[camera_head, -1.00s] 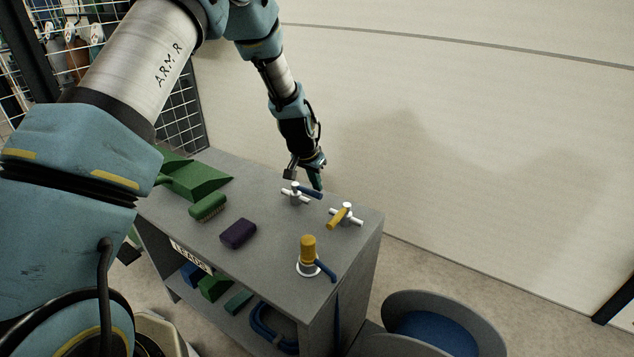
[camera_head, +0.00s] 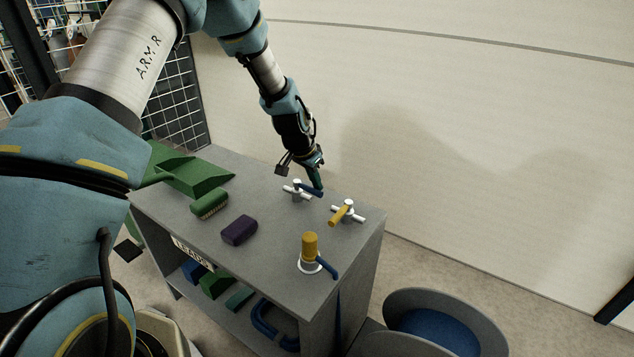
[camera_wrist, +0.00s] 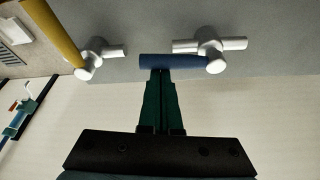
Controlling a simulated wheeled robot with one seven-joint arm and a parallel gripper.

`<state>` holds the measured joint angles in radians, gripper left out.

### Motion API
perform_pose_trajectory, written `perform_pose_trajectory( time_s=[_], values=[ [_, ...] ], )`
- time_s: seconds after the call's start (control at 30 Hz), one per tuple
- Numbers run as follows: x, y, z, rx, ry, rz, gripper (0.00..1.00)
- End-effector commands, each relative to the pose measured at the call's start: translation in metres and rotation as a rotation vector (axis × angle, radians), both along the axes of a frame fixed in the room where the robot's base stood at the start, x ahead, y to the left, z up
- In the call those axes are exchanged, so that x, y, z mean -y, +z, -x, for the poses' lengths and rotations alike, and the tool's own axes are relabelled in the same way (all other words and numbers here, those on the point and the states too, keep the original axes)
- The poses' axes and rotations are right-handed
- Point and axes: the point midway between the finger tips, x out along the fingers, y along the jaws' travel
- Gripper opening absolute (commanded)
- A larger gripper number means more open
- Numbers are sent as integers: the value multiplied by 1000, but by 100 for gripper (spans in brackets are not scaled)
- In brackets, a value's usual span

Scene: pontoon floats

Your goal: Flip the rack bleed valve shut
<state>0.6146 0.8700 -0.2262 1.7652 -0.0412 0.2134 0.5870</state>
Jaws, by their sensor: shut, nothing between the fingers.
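Two small white valves stand on the grey rack top. One has a blue lever (camera_head: 311,190), and its white body (camera_head: 296,188) is at the far edge. The blue lever lies roughly in line with its pipe, also in the wrist view (camera_wrist: 165,61). The other valve has a yellow lever (camera_head: 340,214) set across its pipe; it shows at upper left in the wrist view (camera_wrist: 52,30). I cannot tell by label which is the bleed valve. My gripper (camera_wrist: 160,74) is shut and empty, its green fingertips at the blue lever's side, touching or nearly so.
The rack top (camera_head: 275,265) also holds a yellow-capped fitting (camera_head: 309,246) with a blue lever, a purple block (camera_head: 239,230), a green brush (camera_head: 209,204) and a green dustpan (camera_head: 195,177). A pale wall (camera_head: 450,120) is behind. A round grey bin (camera_head: 440,325) stands at lower right.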

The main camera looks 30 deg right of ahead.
Motion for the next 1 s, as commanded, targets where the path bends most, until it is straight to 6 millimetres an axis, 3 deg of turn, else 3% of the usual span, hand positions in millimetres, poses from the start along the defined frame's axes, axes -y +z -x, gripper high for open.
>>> perform_pose_trajectory(
  time_s=[0.27, 1.0],
  values=[
    [-13, -1, 4, -4, -177, 0, 0],
    [-58, 1, 3, -2, -882, 1, 0]
  ],
)
